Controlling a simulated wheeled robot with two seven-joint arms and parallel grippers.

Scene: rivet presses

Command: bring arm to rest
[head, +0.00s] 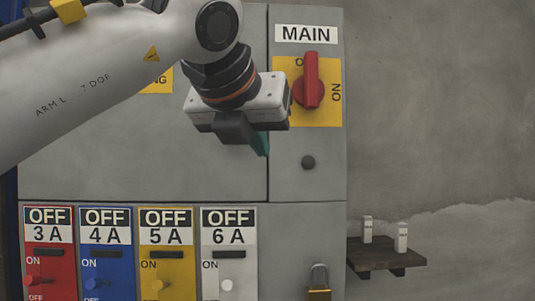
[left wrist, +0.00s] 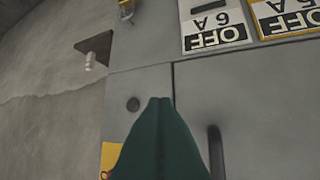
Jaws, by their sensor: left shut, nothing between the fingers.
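My left gripper (head: 262,144) is in front of the grey cabinet (head: 130,170), left of and below the red MAIN switch (head: 311,80). Its green fingers show together and empty in the left wrist view (left wrist: 160,105). The switch handle stands upright on a yellow plate (head: 324,119), with an ON mark at its right. My right gripper is in neither view.
Below are red (head: 62,268), blue (head: 120,268), yellow (head: 182,268) and white (head: 245,268) breaker panels, labelled OFF 3A to 6A. A padlock (head: 319,287) hangs at the lower right. A small wooden shelf (head: 385,258) with two white pieces is on the wall at right.

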